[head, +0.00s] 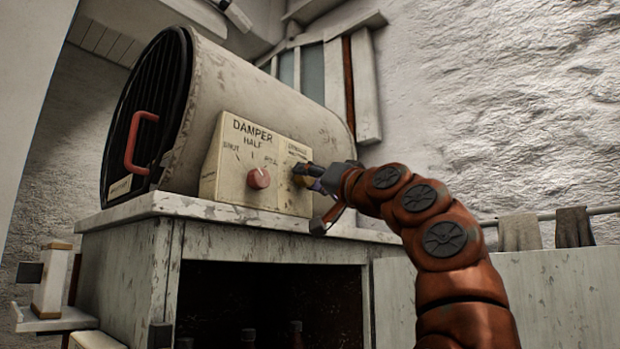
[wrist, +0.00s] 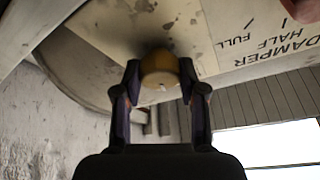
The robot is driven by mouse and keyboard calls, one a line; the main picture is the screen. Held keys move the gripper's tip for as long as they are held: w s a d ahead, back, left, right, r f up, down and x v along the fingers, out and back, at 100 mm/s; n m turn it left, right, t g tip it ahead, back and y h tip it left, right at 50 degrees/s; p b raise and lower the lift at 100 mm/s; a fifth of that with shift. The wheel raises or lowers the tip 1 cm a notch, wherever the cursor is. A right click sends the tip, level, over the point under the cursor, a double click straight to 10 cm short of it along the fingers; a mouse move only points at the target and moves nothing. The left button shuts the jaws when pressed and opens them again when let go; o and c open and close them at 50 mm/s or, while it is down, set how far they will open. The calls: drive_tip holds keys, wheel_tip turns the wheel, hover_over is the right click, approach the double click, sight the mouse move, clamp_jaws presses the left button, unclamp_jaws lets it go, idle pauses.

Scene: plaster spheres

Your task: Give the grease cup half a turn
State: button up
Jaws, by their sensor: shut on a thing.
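The grease cup (wrist: 160,70) is a small, round, brass-coloured cap on the cream panel. In the wrist view it sits between the two fingers of my gripper (wrist: 160,92), which are shut on it from both sides. A small pale mark shows near its lower edge. In the head view my gripper (head: 306,172) reaches the right part of the panel (head: 225,190), and its fingers hide most of the cup. The lettering above the cup is too small to read there.
A red damper knob (head: 259,178) is on the same panel, left of my gripper. A cream drum (head: 255,95) with a red handle (head: 132,145) stands behind the panel. The cabinet below has an open front, and its pale door (head: 560,295) stands at the right.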

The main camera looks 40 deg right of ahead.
drive_tip(key=shift+m+h+p, duration=0.65)
drive_tip(key=shift+m+h, duration=0.15)
drive_tip(key=shift+m, duration=0.5)
idle(0.4)
drive_tip(key=shift+a+r+m+g+h+p, duration=0.1)
drive_tip(key=shift+m+g+h+p, duration=0.55)
drive_tip(key=shift+m+p, duration=1.2)
drive_tip(key=shift+r+m+g+h+p, duration=0.1)
drive_tip(key=shift+m+g+h+p, duration=0.5)
drive_tip(key=shift+m, duration=2.3)
drive_tip(key=shift+a+r+m+g+h+p, duration=0.1)
drive_tip(key=shift+m+g+h+p, duration=0.25)
drive_tip(key=shift+m+g+p, duration=1.45)
drive_tip(key=shift+d+f+m+t+b, duration=0.1)
drive_tip(key=shift+m+t+b, duration=0.25)
drive_tip(key=shift+m, duration=1.4)
drive_tip(key=o, duration=1.1)
